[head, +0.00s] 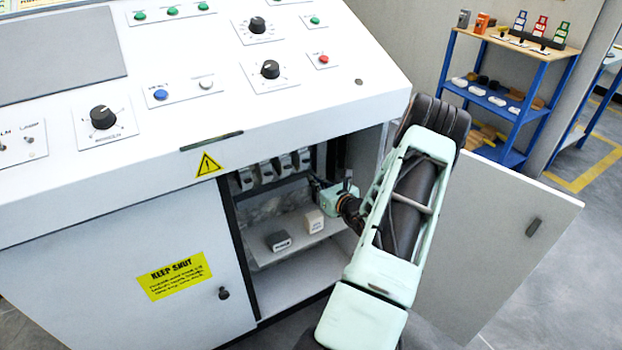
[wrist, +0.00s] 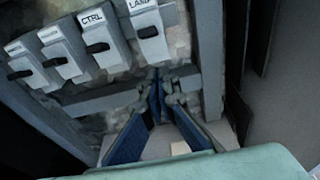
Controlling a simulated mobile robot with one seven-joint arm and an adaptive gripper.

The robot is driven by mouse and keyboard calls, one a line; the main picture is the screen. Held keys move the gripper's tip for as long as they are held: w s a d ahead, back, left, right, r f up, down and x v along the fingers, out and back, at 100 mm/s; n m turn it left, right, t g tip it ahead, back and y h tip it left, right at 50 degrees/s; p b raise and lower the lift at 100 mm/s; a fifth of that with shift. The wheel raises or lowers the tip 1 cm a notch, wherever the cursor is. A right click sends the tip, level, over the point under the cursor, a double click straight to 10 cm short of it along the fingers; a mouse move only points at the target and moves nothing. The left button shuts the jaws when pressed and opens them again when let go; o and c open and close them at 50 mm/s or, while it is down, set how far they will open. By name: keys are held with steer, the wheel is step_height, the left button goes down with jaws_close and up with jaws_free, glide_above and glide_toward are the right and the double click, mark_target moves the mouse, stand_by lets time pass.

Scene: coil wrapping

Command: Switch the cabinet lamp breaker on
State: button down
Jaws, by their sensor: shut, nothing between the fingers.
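The lamp breaker (wrist: 152,46) is the rightmost of a row of grey breakers in the wrist view. Its white label is partly cut off by the top edge and reads "LAMP". Its black lever (wrist: 147,32) sticks out below the label; I cannot tell whether it is on or off. In the head view the rightmost breaker (head: 303,158) is small, inside the open cabinet. My gripper (wrist: 158,84) is shut and empty, with its tips below the lamp breaker and apart from its lever. In the head view my gripper (head: 318,184) is inside the cabinet opening.
The breaker labelled "CTRL" (wrist: 108,52) stands just left of the lamp breaker. The open cabinet door (head: 500,250) is to the right of my arm. Below the breakers, a shelf (head: 262,258) holds a dark block (head: 278,241) and a pale block (head: 314,221).

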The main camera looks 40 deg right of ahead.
steer(key=s+a+r+p, duration=0.1)
steer(key=s+r+p, duration=0.1)
steer(key=s+r, duration=0.4)
steer(key=shift+s+a+r, duration=0.2)
steer(key=shift+s+a, duration=0.15)
steer(key=shift+s, duration=0.25)
steer(key=shift+a, duration=0.1)
